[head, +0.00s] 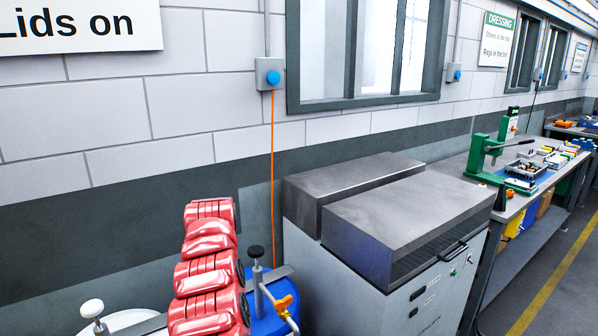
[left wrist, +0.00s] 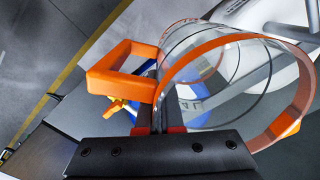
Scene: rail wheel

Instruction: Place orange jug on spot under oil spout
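The orange jug (left wrist: 120,72), with clear walls and an orange rim and handle, fills the middle and right of the left wrist view. My left gripper (left wrist: 158,120) is at the jug's handle side, its red-padded fingers close against it, and appears shut on it. The exact contact is partly hidden. In the head view, a spout with an orange tap (head: 283,303) stands at the blue drum (head: 262,322), partly behind my red arm. The spot under the spout is not visible. The jug and both grippers are outside the head view.
A white drum (head: 125,318) with a white-knobbed fitting (head: 92,308) is at lower left. A grey metal cabinet (head: 400,215) stands right of the blue drum. A workbench (head: 512,205) with a green press (head: 490,150) is farther right. Open floor lies at far right.

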